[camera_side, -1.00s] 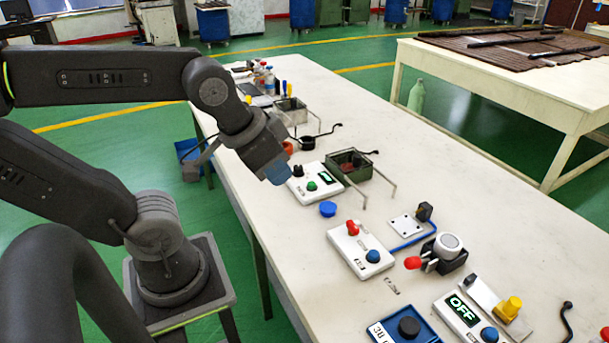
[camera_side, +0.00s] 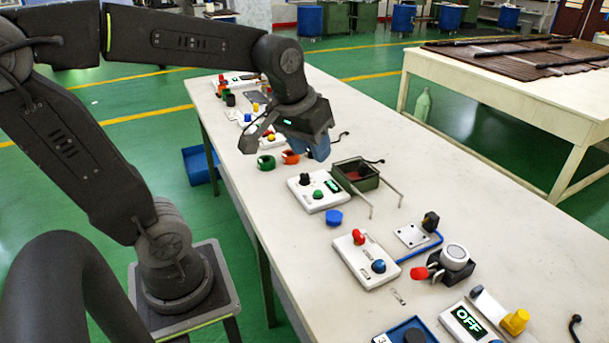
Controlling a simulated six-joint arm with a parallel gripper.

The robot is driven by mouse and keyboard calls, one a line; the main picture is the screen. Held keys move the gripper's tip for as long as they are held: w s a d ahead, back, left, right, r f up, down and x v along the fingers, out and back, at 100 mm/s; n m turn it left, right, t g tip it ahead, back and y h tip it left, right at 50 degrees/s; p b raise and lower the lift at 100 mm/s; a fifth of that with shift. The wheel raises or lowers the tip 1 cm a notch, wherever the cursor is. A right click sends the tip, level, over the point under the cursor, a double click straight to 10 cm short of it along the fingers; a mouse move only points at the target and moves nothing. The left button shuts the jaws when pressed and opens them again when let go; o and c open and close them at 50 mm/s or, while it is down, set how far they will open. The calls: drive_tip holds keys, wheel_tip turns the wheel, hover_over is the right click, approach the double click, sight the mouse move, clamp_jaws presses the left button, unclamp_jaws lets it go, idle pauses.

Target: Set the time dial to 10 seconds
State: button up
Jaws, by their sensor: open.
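My gripper (camera_side: 318,148) hangs above the table, behind a white control box with a small green display, a black knob (camera_side: 305,179) and a green button. Its blue fingers point down with nothing seen between them, and it touches no knob. At the bottom edge, a blue-rimmed box (camera_side: 392,334) with a dark round dial (camera_side: 414,336) is partly cut off. A cropped digit shows on its label. I cannot tell for certain which knob is the time dial or what it is set to.
A green tray (camera_side: 365,182) with metal rods stands right of the display box. A white box (camera_side: 362,262) has red and blue knobs. Nearer the front are a red-handled device (camera_side: 450,262), an OFF display (camera_side: 467,318) and a yellow knob (camera_side: 515,321). The table's right side is mostly clear.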

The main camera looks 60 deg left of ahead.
drive_tip(key=shift+o, duration=1.3)
drive_tip(key=w+a+f+n+g, duration=0.2)
drive_tip(key=w+a+n, duration=0.3)
drive_tip(key=a, duration=0.5)
drive_tip(key=shift+w+a+f+n, duration=0.3)
drive_tip(key=shift+w+f, duration=0.2)
drive_tip(key=shift+w, duration=0.65)
drive_tip(key=n+g, duration=0.2)
drive_tip(key=n, duration=0.3)
hover_over(304, 174)
wheel_tip(304, 174, down, 8)
drive_tip(key=shift+h, duration=0.4)
wheel_tip(304, 174, down, 13)
drive_tip(key=shift+d+r, duration=0.1)
drive_tip(key=shift+r, duration=0.05)
drive_tip(key=shift+c, duration=0.4)
drive_tip(key=c, duration=0.8)
drive_tip(key=shift+c, duration=0.2)
